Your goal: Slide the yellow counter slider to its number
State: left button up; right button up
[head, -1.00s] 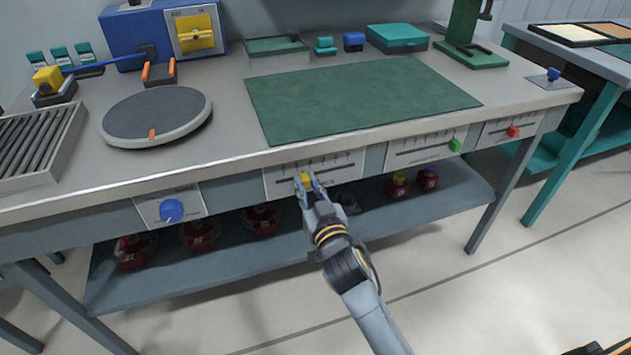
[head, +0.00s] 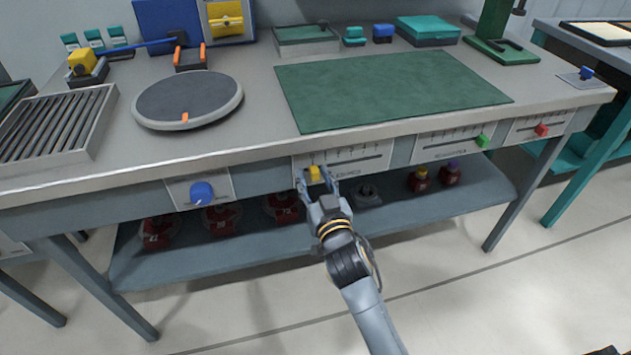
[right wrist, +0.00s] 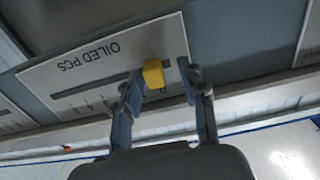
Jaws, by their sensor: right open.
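The yellow slider (head: 314,172) sits on the slot of a white scale panel (head: 370,157) on the bench's front edge, toward the slot's left end in the head view. In the right wrist view the yellow slider (right wrist: 153,74) shows beside the panel's "OILED PCS" label (right wrist: 88,55). My right gripper (head: 315,180) is open, with its fingers spread to either side of the slider. In the right wrist view the open fingers (right wrist: 160,92) stand apart from it, with a clear gap on the right. My left gripper is not in view.
A blue knob (head: 202,193) is on the left of the front edge. A green slider (head: 482,141) and a red slider (head: 542,130) sit on panels to the right. A lower shelf (head: 250,245) holds several red parts below.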

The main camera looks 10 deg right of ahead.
jog(key=s, duration=1.2)
jog(key=shift+d, duration=0.15)
